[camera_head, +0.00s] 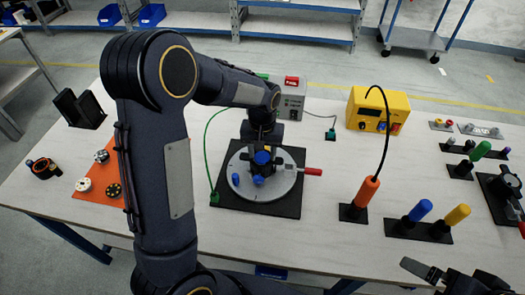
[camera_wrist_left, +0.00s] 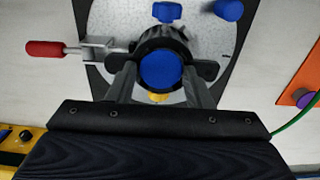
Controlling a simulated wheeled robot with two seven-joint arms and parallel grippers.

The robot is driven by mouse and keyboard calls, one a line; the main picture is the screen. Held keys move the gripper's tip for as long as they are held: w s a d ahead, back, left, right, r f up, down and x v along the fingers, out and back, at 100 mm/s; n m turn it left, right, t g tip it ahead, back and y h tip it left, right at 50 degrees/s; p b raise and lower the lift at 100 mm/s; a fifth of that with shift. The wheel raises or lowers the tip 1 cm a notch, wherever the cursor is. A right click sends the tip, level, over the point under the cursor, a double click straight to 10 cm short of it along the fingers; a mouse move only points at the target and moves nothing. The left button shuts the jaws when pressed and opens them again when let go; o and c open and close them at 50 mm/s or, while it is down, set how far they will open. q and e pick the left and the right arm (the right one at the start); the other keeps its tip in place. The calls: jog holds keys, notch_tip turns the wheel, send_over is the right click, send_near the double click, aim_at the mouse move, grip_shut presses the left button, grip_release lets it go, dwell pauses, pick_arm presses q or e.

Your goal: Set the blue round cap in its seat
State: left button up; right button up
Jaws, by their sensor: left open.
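The blue round cap (camera_wrist_left: 160,70) shows in the left wrist view within a black round fixture on a grey disc; whether it rests fully down there I cannot tell. In the head view the blue cap (camera_head: 262,158) is partly covered by my left gripper (camera_head: 262,148). My left gripper (camera_wrist_left: 160,88) is open, its fingers reaching down to either side of the cap; contact cannot be made out. Two other blue pieces (camera_head: 236,179) (camera_head: 257,181) are on the grey disc (camera_head: 285,182). My right gripper (camera_head: 450,275) is at the lower right, partly cut off.
A red-handled clamp (camera_head: 312,172) sticks out right of the disc. An orange-handled tool (camera_head: 367,190) with a black cable and blue and yellow handles (camera_head: 420,210) stand farther right. An orange mat (camera_head: 88,188) with round parts lies left. A yellow box (camera_head: 378,110) stands behind.

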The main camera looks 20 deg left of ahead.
pick_arm(q)
jog(key=shift+s+a+f, duration=0.15)
jog(key=shift+f, duration=0.05)
jog(key=o, duration=0.5)
jog(key=shift+s+a, duration=0.1)
jog(key=shift+a, duration=0.05)
jog(key=shift+d, duration=0.3)
notch_tip(320, 180, up, 8)
jog(key=shift+w, duration=0.2)
dwell(0.4)
